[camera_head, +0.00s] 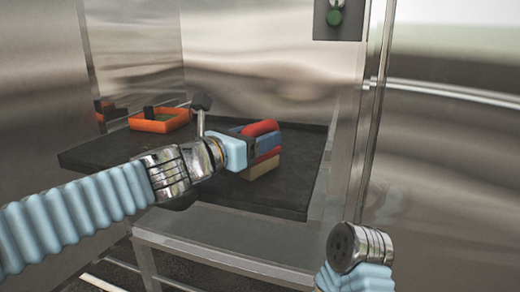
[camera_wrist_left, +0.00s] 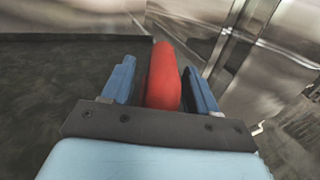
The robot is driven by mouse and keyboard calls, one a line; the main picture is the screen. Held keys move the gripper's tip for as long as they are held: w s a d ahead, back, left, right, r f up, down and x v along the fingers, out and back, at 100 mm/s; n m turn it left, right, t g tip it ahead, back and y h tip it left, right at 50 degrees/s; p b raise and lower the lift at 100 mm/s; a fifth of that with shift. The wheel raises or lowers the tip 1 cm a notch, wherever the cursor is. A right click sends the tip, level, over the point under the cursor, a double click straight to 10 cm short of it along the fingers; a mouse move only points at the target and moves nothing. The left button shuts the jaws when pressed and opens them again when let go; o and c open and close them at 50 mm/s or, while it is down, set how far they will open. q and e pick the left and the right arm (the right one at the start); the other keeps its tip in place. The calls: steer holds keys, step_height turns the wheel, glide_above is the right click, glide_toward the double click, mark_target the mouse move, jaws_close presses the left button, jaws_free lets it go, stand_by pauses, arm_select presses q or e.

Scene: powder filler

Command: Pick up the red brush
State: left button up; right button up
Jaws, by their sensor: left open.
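The red brush (camera_head: 262,128) is on the dark tabletop, with a red upper part and pale beige bristles below. My left gripper (camera_head: 254,139) is over it, with its fingers at the brush and hiding part of it. In the left wrist view the red brush (camera_wrist_left: 163,78) runs between the two blue fingers. The fingers stand apart on either side, with a narrow gap at the right one. I cannot tell whether the left one touches. The end of my right arm shows at lower right, without visible fingers.
The black mat (camera_head: 95,156) is otherwise mostly clear. A steel door post (camera_head: 362,130) stands at right.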

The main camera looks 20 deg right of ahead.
arm_select(q)
steer(key=shift+w+d, duration=0.1)
steer(key=shift+d, duration=0.1)
jaws_close()
steer(key=shift+r, duration=0.1)
